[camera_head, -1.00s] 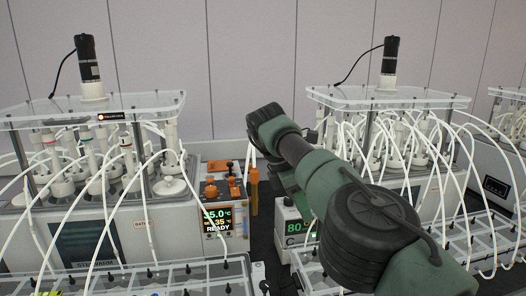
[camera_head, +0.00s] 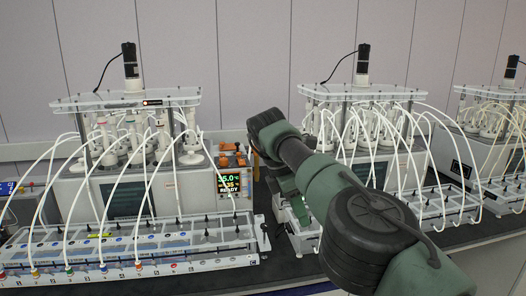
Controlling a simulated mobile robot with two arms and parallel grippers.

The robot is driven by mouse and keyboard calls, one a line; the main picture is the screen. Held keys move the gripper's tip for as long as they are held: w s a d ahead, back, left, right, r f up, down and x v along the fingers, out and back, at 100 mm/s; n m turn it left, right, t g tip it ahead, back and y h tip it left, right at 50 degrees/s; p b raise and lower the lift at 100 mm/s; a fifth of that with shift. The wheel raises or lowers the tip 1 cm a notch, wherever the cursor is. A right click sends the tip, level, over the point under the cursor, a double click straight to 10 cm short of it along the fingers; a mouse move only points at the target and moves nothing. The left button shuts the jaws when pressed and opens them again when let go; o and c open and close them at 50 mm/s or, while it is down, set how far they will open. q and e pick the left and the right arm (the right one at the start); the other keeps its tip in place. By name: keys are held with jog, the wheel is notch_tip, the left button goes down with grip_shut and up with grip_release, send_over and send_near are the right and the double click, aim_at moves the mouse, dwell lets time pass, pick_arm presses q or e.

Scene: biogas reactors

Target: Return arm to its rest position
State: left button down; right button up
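My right arm, green and black, comes in from the lower right and reaches up to a bent joint near the middle of the head view. My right gripper (camera_head: 299,211) hangs below that joint, mostly hidden behind my forearm. Its fingers are too small and dark to tell whether they are open or shut. I see nothing clearly held in it. It is in front of the gap between the left reactor unit (camera_head: 85,195) and the middle reactor unit (camera_head: 350,92). My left arm and gripper are not in view.
The left unit has a lit display (camera_head: 230,186) and orange fittings. White tubes run down to a long clear rack (camera_head: 190,262) at the front. Another reactor unit (camera_head: 508,100) stands at the right. The dark bench top (camera_head: 290,268) is bare in front of the middle unit.

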jog(key=s+a+f+t+y, duration=0.1)
jog(key=s+a+f+y, duration=0.2)
jog(key=a+f+y, duration=0.65)
jog(key=s+a+f+m+y, duration=0.1)
jog(key=s+a+f+y, duration=0.35)
jog(key=f, duration=1.05)
jog(key=s+a+f+t+y, duration=0.1)
jog(key=a+f+y, duration=0.3)
jog(key=a+f, duration=0.7)
jog(key=s+d+f+m+t+h, duration=0.35)
jog(key=s+d+f+m, duration=0.35)
jog(key=d+f, duration=0.6)
jog(key=s+d+f+m+t+h, duration=0.2)
jog(key=s+d+f+m+h, duration=0.55)
jog(key=f, duration=0.75)
jog(key=s+d+f+g+h, duration=0.1)
jog(key=s+d+f+g, duration=0.1)
jog(key=s+d, duration=0.4)
jog(key=s+d+f+m+g+h, duration=0.1)
jog(key=s+d+f+g, duration=0.2)
jog(key=s, duration=1.4)
jog(key=s+d+f+m+g, duration=0.1)
jog(key=s+d+f+g, duration=0.1)
jog(key=s+d+f, duration=0.4)
jog(key=s+d, duration=0.4)
jog(key=s, duration=0.2)
jog(key=shift+s+h, duration=0.15)
jog(key=shift+h, duration=0.25)
